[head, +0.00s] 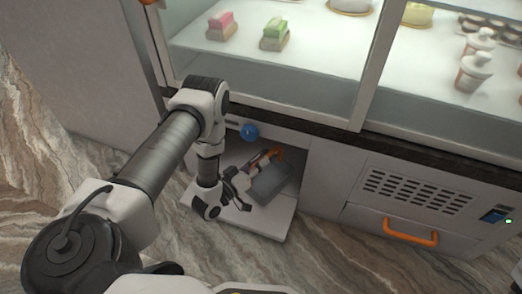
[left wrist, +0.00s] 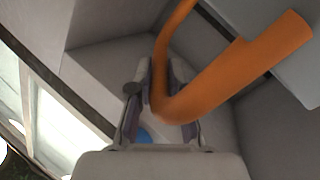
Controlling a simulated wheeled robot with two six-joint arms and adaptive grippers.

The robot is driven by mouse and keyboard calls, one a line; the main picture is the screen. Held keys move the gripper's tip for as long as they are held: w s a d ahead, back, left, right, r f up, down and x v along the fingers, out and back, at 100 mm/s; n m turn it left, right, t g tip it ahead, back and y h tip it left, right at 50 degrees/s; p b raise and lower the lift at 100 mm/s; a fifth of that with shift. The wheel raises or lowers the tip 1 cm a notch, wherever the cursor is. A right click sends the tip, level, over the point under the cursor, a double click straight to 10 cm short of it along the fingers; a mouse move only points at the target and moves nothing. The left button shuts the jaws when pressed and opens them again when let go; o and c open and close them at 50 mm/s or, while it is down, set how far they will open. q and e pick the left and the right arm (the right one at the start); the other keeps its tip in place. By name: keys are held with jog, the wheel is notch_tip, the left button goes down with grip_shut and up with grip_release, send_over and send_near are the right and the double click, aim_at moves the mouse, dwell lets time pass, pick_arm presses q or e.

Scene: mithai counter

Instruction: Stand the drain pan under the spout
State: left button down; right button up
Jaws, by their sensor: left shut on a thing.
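The drain pan (head: 272,182) is a grey box-like pan with an orange bar handle (head: 279,154). It is in the open bay at the foot of the counter, over the white floor panel; I cannot tell whether it rests on it. My left gripper (head: 266,161) reaches into the bay and is shut on the handle. In the left wrist view the orange handle (left wrist: 215,80) passes between the fingers, with a grey pan surface at upper right. A blue round part (head: 249,131), perhaps at the spout, shows above the bay; the spout itself is not clear.
The white panel (head: 258,222) juts out in front of the bay. Bay walls stand close on both sides. To the right are a vent grille (head: 417,194) and a drawer with an orange handle (head: 411,234). A glass sweets case is above; the marbled floor in front is clear.

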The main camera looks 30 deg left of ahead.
pick_arm(q)
jog(key=w+a+f+b, duration=0.5)
jog(key=w+a+b, duration=0.2)
jog(key=w, duration=0.4)
jog(key=shift+b, duration=0.85)
jog(key=c, duration=1.1)
grip_release()
jog(key=shift+w, duration=0.1)
